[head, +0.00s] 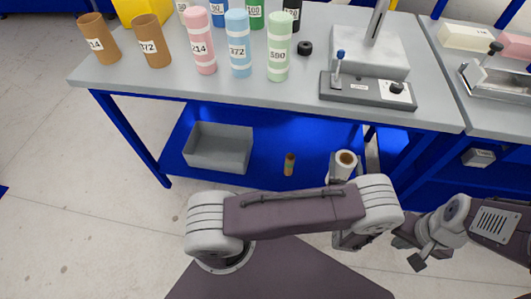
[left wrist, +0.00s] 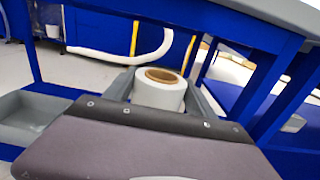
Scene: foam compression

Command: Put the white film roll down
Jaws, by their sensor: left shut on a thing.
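The white film roll (head: 339,173) is upright or nearly so, with its brown core ring facing up. My left gripper (head: 349,163) is shut on it, with a grey finger on either side, low at the front of the bench by the blue lower shelf (head: 264,145). In the left wrist view the white film roll (left wrist: 158,95) sits between the fingers, its lower part hidden by my dark wrist housing. I cannot tell whether its base touches the shelf. My right gripper (head: 425,258) is low at the right, away from the roll; its opening is unclear.
A grey open bin (head: 219,160) and a small brown cylinder (head: 289,163) are on the lower shelf, left of the roll. The grey bench top (head: 290,94) above holds labelled coloured rolls, brown tubes and a grey device (head: 368,90). Blue bench legs stand close by.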

